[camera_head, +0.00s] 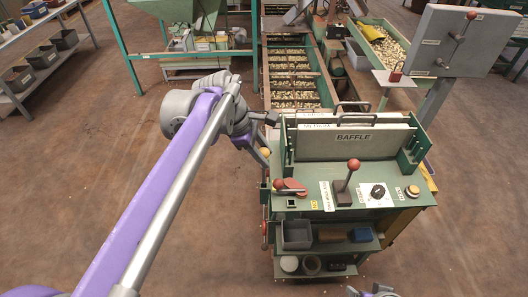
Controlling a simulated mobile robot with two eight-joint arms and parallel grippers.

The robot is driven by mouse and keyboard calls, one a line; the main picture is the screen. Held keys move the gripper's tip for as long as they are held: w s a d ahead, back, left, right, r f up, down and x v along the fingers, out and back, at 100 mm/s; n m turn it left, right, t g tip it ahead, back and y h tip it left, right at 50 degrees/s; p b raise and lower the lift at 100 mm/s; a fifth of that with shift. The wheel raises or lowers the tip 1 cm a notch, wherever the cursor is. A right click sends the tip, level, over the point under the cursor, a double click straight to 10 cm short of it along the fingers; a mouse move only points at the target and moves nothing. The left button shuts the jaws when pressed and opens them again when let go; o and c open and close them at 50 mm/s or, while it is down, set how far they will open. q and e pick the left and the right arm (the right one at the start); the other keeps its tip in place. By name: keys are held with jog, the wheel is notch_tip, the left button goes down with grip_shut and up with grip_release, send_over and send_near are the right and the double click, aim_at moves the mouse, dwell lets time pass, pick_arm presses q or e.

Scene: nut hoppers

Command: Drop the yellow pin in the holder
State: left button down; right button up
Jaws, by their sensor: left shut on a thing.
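My left arm reaches in from the lower left, and its gripper (262,140) is at the left edge of the green baffle station (318,222). The left gripper is shut on a small yellowish thing, which looks like the yellow pin (265,153); the fingers partly hide it. A small dark square socket (291,202) is in the station top, below the gripper in the picture. I cannot tell if this is the holder. A small grey part of my right arm shows at the bottom edge; its jaws cannot be made out.
The station top carries a red-handled lever (289,187), a red-knobbed lever (349,175), a black dial (378,191) and a yellow button (413,190). The upright BAFFLE plate (353,145) stands behind. A grey bin (297,235) sits below.

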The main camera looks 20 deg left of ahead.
aim_at(264, 183)
pick_arm(q)
jog(key=shift+f, duration=0.15)
dwell(0.4)
jog(key=shift+f+b, duration=2.2)
jog(key=shift+f, duration=1.8)
jog(key=shift+c, duration=2.2)
grip_release()
jog(key=p+v, duration=0.2)
jog(key=v, duration=0.8)
jog(key=shift+r, duration=0.4)
jog(key=shift+a, duration=0.15)
